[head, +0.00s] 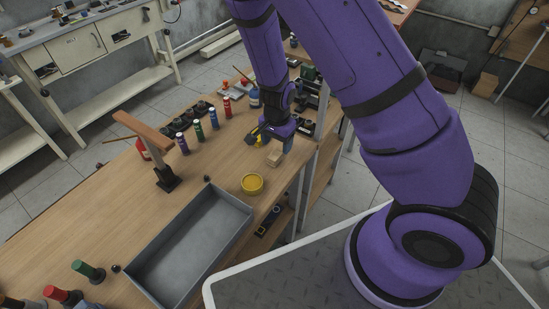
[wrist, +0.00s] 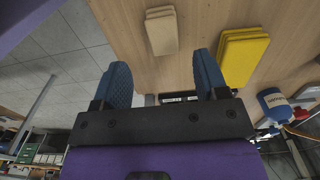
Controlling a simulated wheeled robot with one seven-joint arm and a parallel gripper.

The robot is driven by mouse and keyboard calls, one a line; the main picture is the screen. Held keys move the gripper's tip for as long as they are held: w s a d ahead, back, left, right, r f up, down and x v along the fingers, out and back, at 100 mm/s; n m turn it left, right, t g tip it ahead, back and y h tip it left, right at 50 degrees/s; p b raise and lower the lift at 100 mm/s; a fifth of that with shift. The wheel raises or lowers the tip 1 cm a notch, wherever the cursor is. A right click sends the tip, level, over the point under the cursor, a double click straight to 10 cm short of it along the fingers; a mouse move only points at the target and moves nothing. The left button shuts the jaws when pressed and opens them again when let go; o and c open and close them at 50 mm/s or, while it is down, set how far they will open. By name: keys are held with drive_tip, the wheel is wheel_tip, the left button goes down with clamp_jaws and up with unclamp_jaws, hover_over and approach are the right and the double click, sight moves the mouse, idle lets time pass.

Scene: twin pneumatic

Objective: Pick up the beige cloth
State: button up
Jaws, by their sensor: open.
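The beige cloth (wrist: 161,31) looks like a small folded stack on the wooden bench, at the top middle of the wrist view. In the head view, the beige cloth (head: 274,159) lies near the bench's right edge, just in front of my gripper (head: 272,138). In the wrist view, my gripper (wrist: 161,72) is open with its two blue fingers apart. The cloth lies beyond the fingertips, roughly in line with the gap between them. Nothing is between the fingers. I see no contact with the cloth.
A folded yellow stack (wrist: 243,57) lies close to the right finger. Bare bench lies left of the tray.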

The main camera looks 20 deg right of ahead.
sight(274, 155)
drive_tip(key=shift+w+a+f, duration=0.1)
drive_tip(key=shift+a+f, duration=0.1)
drive_tip(key=shift+f, duration=1.35)
drive_tip(key=shift+a+f, duration=0.15)
drive_tip(key=shift+f, duration=1.4)
drive_tip(key=c, duration=1)
drive_tip(key=shift+r, duration=0.15)
